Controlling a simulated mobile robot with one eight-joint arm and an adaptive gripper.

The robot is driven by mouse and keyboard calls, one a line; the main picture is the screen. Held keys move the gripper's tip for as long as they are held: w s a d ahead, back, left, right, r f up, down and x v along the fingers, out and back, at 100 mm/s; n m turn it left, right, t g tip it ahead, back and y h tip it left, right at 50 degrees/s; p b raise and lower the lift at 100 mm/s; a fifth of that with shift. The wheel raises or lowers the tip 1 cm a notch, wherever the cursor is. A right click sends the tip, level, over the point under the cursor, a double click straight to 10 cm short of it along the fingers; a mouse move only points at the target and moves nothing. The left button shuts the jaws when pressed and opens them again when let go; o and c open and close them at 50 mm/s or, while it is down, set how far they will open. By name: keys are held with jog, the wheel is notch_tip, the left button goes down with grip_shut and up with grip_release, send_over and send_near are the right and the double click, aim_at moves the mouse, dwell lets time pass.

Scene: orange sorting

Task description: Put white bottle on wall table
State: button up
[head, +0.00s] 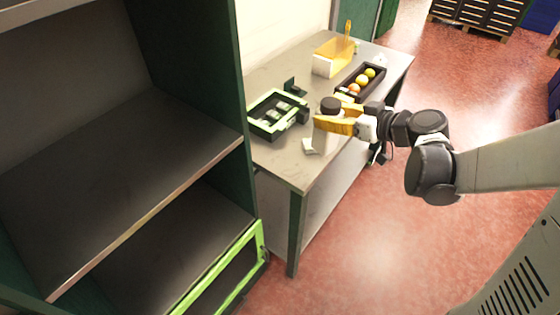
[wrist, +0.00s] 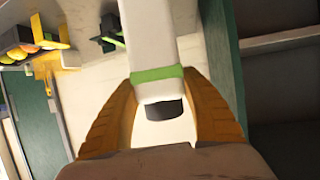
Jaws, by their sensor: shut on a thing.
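My gripper (head: 335,124) has orange fingers and is shut on the white bottle (wrist: 153,38). In the wrist view the bottle has a green band and a dark end between the fingers. In the head view my fingers hide most of it; a dark round end (head: 330,104) shows just above them. The grey wall table (head: 300,178) stands against the pale wall. My gripper appears over its front right part; whether the bottle touches the top cannot be told.
On the table are a green-edged tray (head: 278,116), a black box of round fruit (head: 361,84), a yellow bin (head: 333,58) and a small white piece (head: 309,146). A dark shelf unit (head: 120,150) stands at left. Red floor is open at right.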

jog(key=shift+w+a+r+n+g+y, duration=0.1)
jog(key=shift+a+r+n+g+y, duration=0.2)
jog(key=shift+a+n+g+y, duration=0.5)
jog(key=w+a+f+b, duration=0.4)
jog(key=a+f+b, duration=0.3)
jog(key=a+f, duration=0.3)
jog(key=shift+a+f+n, duration=0.3)
jog(key=shift+a+f, duration=0.05)
jog(key=shift+a, duration=0.2)
jog(key=shift+w+f, duration=0.1)
jog(key=o, duration=1.4)
jog(key=shift+c, duration=0.2)
